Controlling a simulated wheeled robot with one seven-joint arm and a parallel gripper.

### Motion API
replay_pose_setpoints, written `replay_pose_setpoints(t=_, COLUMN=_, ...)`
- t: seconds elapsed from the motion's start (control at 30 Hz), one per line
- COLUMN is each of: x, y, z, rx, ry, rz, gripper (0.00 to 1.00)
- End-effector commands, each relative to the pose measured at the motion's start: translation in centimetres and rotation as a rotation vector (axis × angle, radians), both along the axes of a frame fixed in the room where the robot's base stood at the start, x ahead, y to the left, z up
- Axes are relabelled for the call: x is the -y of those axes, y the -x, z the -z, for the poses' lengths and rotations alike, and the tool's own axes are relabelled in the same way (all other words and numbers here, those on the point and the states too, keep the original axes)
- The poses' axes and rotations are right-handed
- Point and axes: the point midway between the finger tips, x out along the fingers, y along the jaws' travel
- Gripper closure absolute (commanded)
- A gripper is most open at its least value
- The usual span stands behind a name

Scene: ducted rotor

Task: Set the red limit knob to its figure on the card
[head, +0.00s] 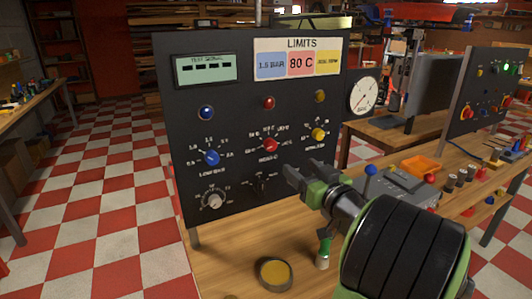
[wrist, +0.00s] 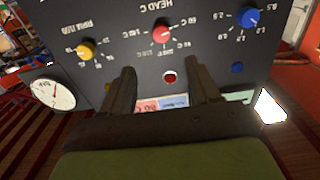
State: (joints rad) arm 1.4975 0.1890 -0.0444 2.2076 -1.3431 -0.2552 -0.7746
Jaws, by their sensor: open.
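The red knob (head: 270,145) is in the middle of the dark panel, with white scale marks around it and a HEAD C label. It also shows in the wrist view (wrist: 162,33), upside down; I cannot clearly tell which mark its pointer meets. The LIMITS card (head: 298,44) at the panel's top has a pink field reading 80 C (head: 300,63), between a blue 1.5 BAR field and a yellow field. My gripper (head: 300,177) is open and empty, in front of the panel and right of and below the red knob in the head view. The knob is not between its fingers.
A blue knob (head: 212,158) and a yellow knob (head: 318,134) flank the red one, with round coloured pieces above each. A grey knob (head: 215,201) and a black one sit below. A yellow-topped round tin (head: 274,274) and a green-topped item (head: 323,248) stand on the bench.

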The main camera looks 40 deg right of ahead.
Motion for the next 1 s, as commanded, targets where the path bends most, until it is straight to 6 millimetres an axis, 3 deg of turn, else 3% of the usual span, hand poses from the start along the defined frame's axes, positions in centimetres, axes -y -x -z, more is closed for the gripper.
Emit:
replay_pose_setpoints(t=0.3, x=2.2, y=-7.9, z=-0.3, rx=-0.001, ry=0.0, rz=-0.009, gripper=0.39)
replay_pose_setpoints(t=0.5, x=3.5, y=-11.7, z=-0.2, rx=-0.002, ry=-0.001, rz=-0.006, gripper=0.39)
replay_pose_setpoints(t=0.63, x=3.8, y=-12.7, z=-0.1, rx=-0.002, ry=-0.002, rz=-0.004, gripper=0.39)
replay_pose_setpoints(t=0.87, x=3.9, y=-12.8, z=-0.1, rx=-0.002, ry=-0.002, rz=-0.003, gripper=0.39)
replay_pose_setpoints(t=1.0, x=3.9, y=-12.8, z=-0.1, rx=-0.002, ry=-0.002, rz=-0.003, gripper=0.57)
